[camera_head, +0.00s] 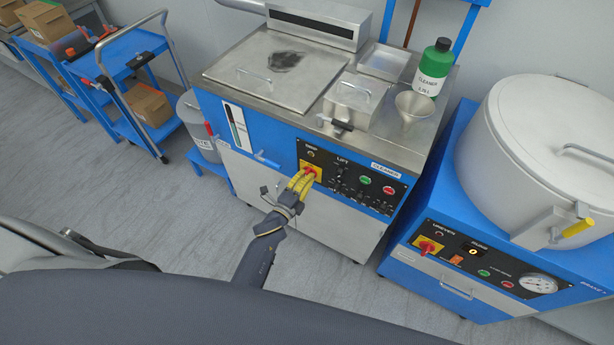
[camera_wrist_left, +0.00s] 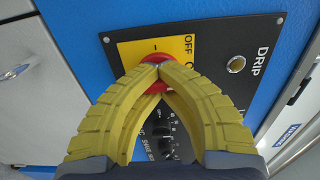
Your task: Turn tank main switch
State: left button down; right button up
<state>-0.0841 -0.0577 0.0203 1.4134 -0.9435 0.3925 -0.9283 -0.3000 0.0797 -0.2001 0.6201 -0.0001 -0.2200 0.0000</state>
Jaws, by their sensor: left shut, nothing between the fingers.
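The cleaner tank (camera_head: 290,75) has a black control panel (camera_head: 350,178) on its blue front. Its main switch is a red rotary knob (camera_wrist_left: 130,84) on a yellow plate (camera_wrist_left: 140,50) marked OFF. My left gripper (camera_head: 305,177) is at this knob, its yellow fingers pointing into the panel. In the left wrist view the fingertips (camera_wrist_left: 160,66) meet just in front of the knob, shut with nothing between them. The fingers cover part of the knob, so its exact angle and any contact are unclear. My right gripper does not show.
A second blue machine with a white round vessel (camera_head: 545,140) stands to the right, with its own red switch (camera_head: 427,247). A green bottle (camera_head: 434,68) and a funnel (camera_head: 411,108) stand on the tank top. Blue trolleys (camera_head: 120,60) stand at left.

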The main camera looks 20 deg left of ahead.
pick_arm(q)
jog(key=shift+d+r, duration=0.15)
jog(key=shift+d, duration=0.4)
jog(key=c, duration=0.5)
grip_release()
jog(key=v, duration=1.2)
jog(key=shift+a, duration=0.2)
